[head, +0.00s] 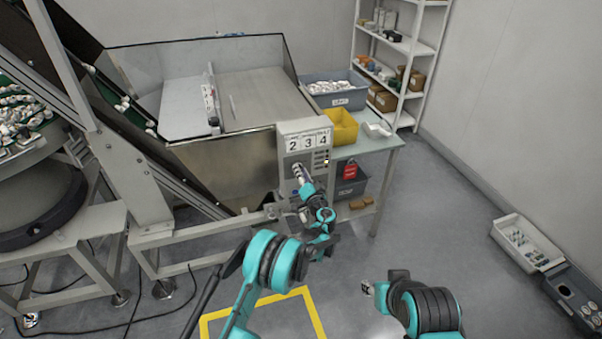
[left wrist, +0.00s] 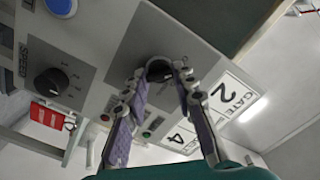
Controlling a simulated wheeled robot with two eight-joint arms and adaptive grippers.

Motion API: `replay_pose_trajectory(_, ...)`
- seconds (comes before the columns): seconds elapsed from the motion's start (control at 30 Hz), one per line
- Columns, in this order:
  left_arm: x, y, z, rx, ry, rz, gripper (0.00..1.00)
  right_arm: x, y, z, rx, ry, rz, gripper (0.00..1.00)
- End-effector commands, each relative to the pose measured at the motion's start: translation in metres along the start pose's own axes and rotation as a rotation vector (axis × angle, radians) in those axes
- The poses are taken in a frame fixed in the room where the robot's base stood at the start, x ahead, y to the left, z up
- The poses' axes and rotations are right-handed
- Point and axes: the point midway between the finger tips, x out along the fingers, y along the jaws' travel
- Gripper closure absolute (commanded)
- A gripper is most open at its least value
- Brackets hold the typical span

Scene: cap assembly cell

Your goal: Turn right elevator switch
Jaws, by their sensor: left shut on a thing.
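The grey control box (head: 317,168) with the number plates 2, 3, 4 stands at the front right corner of the metal hopper. My left gripper (head: 298,170) is at the front of this box. In the left wrist view its two fingers (left wrist: 161,72) are closed around a dark round knob (left wrist: 157,66) on a grey plate. The fingers partly cover the knob, so its setting cannot be read. Another black knob (left wrist: 50,82), by the word SPEED, sits apart to the left. My right gripper (head: 368,288) is low, away from the box; its fingers are too small to judge.
Beside the box is a table (head: 385,160) with a yellow bin (head: 342,127) and a grey bin (head: 345,98). The floor to the right is mostly open.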

Motion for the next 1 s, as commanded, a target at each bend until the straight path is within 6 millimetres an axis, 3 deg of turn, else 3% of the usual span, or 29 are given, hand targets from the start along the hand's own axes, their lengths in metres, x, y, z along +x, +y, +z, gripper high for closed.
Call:
replay_pose_trajectory(0.37,-0.0002,0.0008,0.0001,0.187,0.000,0.001,1.00,0.0000,0.0000,0.0000,0.000,0.000,0.000,0.60)
replay_pose_trajectory(1.0,-0.0004,0.0022,0.0007,0.789,0.000,0.001,1.00,0.0001,0.0000,0.0001,0.000,0.000,0.000,0.60)
